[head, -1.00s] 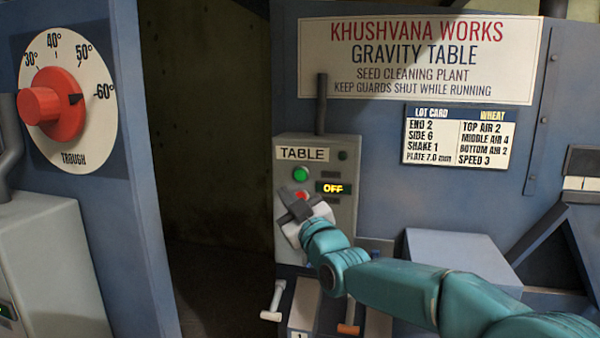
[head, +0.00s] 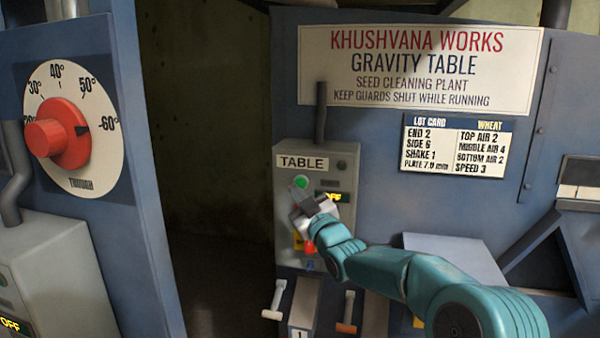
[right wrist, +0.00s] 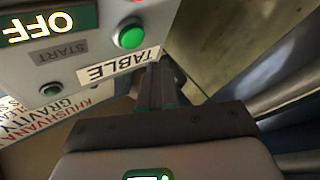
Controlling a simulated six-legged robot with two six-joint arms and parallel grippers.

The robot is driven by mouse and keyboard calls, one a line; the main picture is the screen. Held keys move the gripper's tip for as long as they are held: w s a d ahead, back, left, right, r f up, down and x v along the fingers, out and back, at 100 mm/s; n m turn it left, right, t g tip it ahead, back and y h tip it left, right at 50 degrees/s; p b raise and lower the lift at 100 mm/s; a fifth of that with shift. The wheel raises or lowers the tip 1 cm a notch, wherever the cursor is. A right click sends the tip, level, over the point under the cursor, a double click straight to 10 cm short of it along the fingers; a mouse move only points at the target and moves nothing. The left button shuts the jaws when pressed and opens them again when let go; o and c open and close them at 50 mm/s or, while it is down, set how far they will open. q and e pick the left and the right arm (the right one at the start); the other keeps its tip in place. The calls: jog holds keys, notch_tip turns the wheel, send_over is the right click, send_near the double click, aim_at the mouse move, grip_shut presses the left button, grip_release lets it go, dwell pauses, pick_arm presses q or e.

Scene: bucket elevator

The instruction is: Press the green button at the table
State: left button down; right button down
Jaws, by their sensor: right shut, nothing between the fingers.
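The green button (head: 301,182) is on the grey control box (head: 342,180) labelled TABLE. It also shows in the right wrist view (right wrist: 131,37), where the box appears upside down. My right gripper (head: 298,197) is shut and empty, with its tips just below the green button in the head view. In the right wrist view its fingers (right wrist: 158,80) point toward the box, near the TABLE label and beside the button. I cannot tell whether they touch the box. The lit OFF display (head: 333,197) is partly hidden by the gripper. My left gripper is not in view.
A red TROUGH dial (head: 62,140) is on the panel at the left. A dark gap (head: 205,150) lies between that panel and the machine. A vertical pipe (head: 321,112) rises above the box. White (head: 273,300) and orange-tipped (head: 346,327) levers stick out below.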

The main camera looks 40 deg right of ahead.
aim_at(300, 183)
jog(key=shift+w+d+f, duration=0.15)
jog(key=shift+w+d, duration=0.55)
jog(key=shift+d, duration=0.1)
jog(key=shift+w+d, duration=0.1)
dwell(1.5)
jog(key=shift+w+d, duration=0.2)
